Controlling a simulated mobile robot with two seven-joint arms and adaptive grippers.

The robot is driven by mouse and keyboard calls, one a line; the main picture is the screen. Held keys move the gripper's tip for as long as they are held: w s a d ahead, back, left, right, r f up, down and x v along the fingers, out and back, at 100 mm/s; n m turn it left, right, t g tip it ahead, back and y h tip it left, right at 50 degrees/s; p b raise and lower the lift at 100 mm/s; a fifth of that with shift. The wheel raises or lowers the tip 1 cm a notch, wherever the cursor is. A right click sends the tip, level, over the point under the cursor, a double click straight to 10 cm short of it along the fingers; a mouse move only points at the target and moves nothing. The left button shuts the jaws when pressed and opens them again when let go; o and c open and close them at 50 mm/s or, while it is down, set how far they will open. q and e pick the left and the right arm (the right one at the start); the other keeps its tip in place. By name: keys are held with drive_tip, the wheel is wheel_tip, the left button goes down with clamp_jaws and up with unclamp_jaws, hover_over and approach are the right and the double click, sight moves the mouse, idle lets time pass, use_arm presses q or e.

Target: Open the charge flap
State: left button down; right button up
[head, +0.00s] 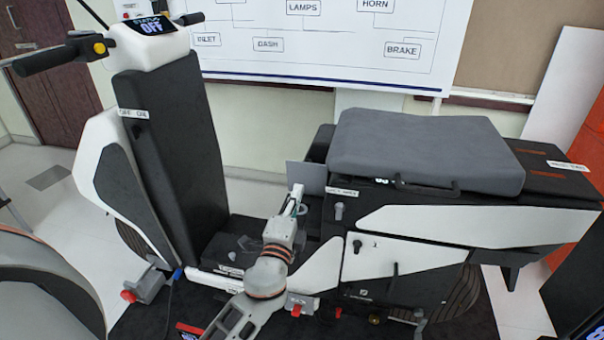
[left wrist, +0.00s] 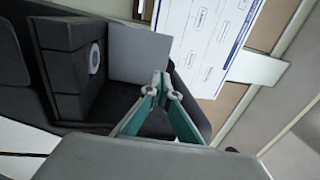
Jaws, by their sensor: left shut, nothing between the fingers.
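The charge flap looks like a plain grey square plate (head: 307,177) at the front end of the seat box. It stands out at an angle from the box face, so it looks swung open. In the left wrist view the flap (left wrist: 140,52) stands beside a dark face with a round pale socket (left wrist: 94,58), which is uncovered. My left gripper (head: 297,190) is shut and empty, just in front of the flap in the head view. Its teal-sided fingers (left wrist: 165,85) meet near the flap's lower right corner; I cannot tell whether they touch it. My right gripper is out of view.
The grey seat (head: 425,150) sits on the seat box, to the right of my left arm. The tall black front column (head: 172,150) with handlebars stands to the left. A whiteboard diagram (head: 320,45) hangs behind. The footwell between column and box is narrow.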

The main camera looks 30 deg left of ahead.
sight(306, 166)
use_arm(q)
drive_tip(key=x, duration=0.5)
drive_tip(key=shift+w+a+r+p, duration=0.1)
drive_tip(key=shift+w+p, duration=0.2)
drive_tip(key=shift+w, duration=0.05)
drive_tip(key=shift+w+a, duration=0.15)
drive_tip(key=shift+w, duration=0.45)
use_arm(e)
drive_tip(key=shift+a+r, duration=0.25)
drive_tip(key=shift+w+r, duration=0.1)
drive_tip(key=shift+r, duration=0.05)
use_arm(q)
drive_tip(key=w+r+g+p, duration=0.1)
drive_tip(key=p, duration=0.4)
drive_tip(key=shift+a+r, duration=0.15)
drive_tip(key=shift+r, duration=0.05)
drive_tip(key=shift+w, duration=0.4)
drive_tip(key=shift+w+a+f+b, duration=0.15)
drive_tip(key=shift+w+f+b, duration=0.05)
drive_tip(key=shift+w, duration=0.25)
drive_tip(key=shift+w+a+f+b, duration=0.1)
drive_tip(key=shift+w+f+b, duration=0.05)
drive_tip(key=shift+w, duration=0.25)
drive_tip(key=shift+r+h, duration=0.15)
drive_tip(key=shift+h, duration=0.15)
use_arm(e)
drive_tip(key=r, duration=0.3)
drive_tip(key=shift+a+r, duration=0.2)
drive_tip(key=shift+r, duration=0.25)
